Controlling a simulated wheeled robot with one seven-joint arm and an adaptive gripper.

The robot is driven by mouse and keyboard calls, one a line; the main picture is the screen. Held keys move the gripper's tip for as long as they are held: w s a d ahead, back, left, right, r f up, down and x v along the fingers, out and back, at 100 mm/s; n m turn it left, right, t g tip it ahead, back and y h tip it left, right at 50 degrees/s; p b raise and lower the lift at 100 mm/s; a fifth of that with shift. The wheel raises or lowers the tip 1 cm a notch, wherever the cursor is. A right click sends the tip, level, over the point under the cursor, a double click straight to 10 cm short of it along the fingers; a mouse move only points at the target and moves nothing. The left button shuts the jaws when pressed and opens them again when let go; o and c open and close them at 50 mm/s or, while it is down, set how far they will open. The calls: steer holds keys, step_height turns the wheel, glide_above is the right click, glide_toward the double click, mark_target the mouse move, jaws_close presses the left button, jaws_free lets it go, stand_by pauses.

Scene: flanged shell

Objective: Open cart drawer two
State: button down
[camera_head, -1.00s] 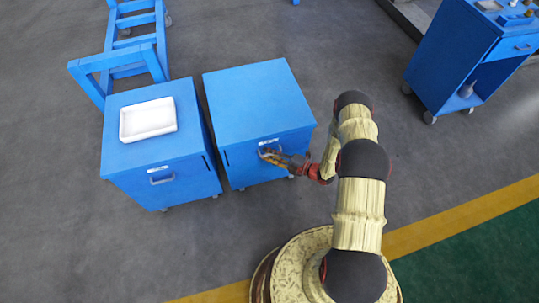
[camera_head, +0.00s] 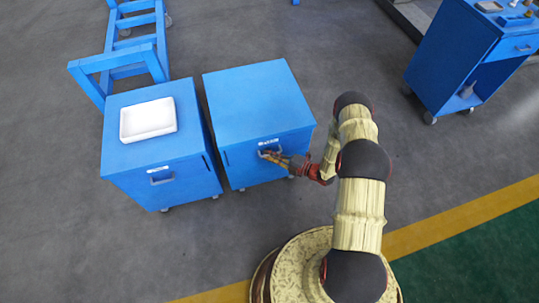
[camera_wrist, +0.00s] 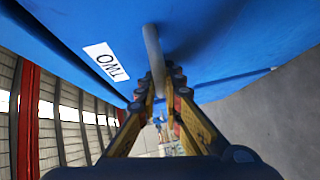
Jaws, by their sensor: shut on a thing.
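The cart with drawer two (camera_head: 258,100) is a blue box cabinet in the middle of the head view. Its drawer front carries a white label (camera_wrist: 106,61) reading "TWO" in the wrist view. A grey bar handle (camera_wrist: 153,57) stands out from the blue drawer front (camera_wrist: 225,45) beside the label. My gripper (camera_head: 268,153) is at this handle in the head view. In the wrist view my gripper (camera_wrist: 159,88) has its fingers on both sides of the handle and is shut on it. The drawer front looks flush with the cabinet in the head view.
A second blue cart (camera_head: 163,180) with a white tray (camera_head: 148,119) on top stands close on the left. A blue frame (camera_head: 130,50) is behind it. Another blue cart (camera_head: 465,60) stands at the upper right. The grey floor in front is clear.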

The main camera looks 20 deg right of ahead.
steer(key=shift+s, duration=0.1)
steer(key=s+p, duration=0.2)
steer(key=s, duration=2.3)
steer(key=shift+s, duration=0.25)
steer(key=c, duration=1.9)
jaws_free()
steer(key=shift+v, duration=6)
